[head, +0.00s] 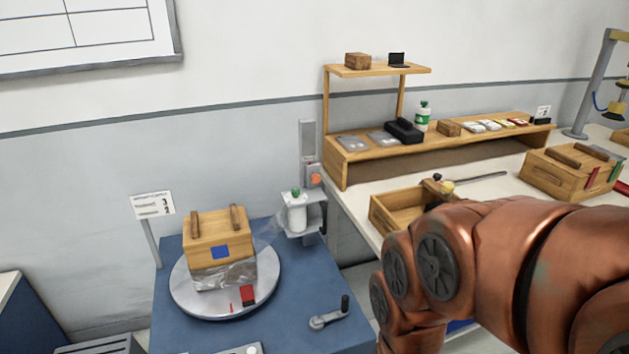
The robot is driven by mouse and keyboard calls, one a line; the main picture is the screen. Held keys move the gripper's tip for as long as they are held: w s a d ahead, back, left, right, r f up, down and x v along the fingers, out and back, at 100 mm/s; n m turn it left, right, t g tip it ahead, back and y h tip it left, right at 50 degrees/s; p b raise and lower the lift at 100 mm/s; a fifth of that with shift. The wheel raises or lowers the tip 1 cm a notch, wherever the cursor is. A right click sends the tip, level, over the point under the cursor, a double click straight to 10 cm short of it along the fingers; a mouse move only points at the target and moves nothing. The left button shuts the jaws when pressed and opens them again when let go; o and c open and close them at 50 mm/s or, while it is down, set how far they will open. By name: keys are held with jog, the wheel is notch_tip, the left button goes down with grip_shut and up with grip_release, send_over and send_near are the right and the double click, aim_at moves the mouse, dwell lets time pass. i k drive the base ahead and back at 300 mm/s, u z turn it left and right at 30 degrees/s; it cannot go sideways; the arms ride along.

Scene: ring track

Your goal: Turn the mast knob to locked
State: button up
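The grey mast (307,142) stands at the back right corner of the blue machine top. An orange-red knob (315,180) sits low on its front, and its setting is too small to read. Below it, a carriage (312,228) holds a white film roll (297,214) with a green top. A wooden crate (219,238) stands on the round turntable (186,293), with clear film around its lower part. My copper arm fills the lower right. My gripper is not in view.
To the right, a white bench (497,187) carries an open wooden box (385,214), a closed wooden box (566,176) and a loaded shelf (344,153). A sign (153,206) stands behind left.

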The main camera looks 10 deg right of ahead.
aim_at(316, 178)
jog(key=k, duration=0.65)
jog(key=u, duration=0.75)
jog(key=i, duration=1.4)
jog(key=z, duration=0.5)
